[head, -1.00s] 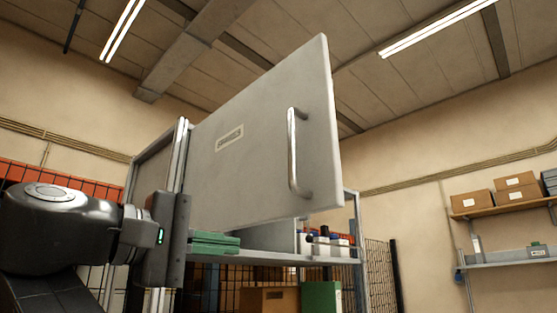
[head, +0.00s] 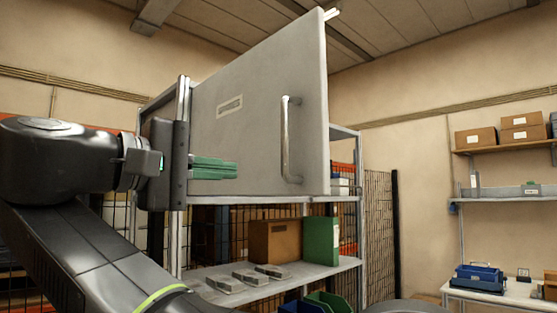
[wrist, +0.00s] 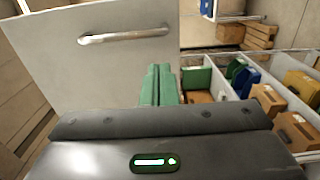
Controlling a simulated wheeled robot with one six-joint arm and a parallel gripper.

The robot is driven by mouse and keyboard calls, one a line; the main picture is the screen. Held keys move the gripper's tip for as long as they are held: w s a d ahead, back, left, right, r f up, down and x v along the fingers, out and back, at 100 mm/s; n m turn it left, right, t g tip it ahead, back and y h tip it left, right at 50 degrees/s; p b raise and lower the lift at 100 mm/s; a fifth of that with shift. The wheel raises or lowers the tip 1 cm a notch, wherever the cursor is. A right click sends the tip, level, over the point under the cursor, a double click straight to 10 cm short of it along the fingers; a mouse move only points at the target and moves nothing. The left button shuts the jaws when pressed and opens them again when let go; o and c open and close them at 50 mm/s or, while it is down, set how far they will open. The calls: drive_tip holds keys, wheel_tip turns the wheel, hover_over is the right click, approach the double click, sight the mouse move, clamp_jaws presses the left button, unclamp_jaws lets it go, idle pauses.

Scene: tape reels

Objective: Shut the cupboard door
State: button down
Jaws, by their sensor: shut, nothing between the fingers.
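The cupboard door (head: 255,110) is a flat grey panel with a small label and an upright metal handle (head: 285,140). It stands wide open, swung out from the cupboard (head: 345,198), with its handle edge toward the right. My gripper (head: 233,168) has green fingers, closed together and empty, in front of the door's lower left part, left of the handle. In the wrist view the shut fingers (wrist: 160,72) point toward the door (wrist: 60,50), and the handle (wrist: 125,37) lies beyond them to the left. I cannot tell whether they touch the door.
Below the door, a shelf carries a brown box (head: 274,241), a green binder (head: 321,241) and grey items (head: 262,272). Blue and green bins stand lower. A wire mesh panel (head: 378,230) is at the right. Wall shelves (head: 508,198) and a side table (head: 515,294) are farther right.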

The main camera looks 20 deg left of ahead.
drive_tip(key=p, duration=0.1)
approach(280, 175)
drive_tip(key=w+d, duration=0.2)
drive_tip(key=d, duration=0.1)
drive_tip(key=w+d, duration=0.3)
drive_tip(key=shift+f, duration=0.1)
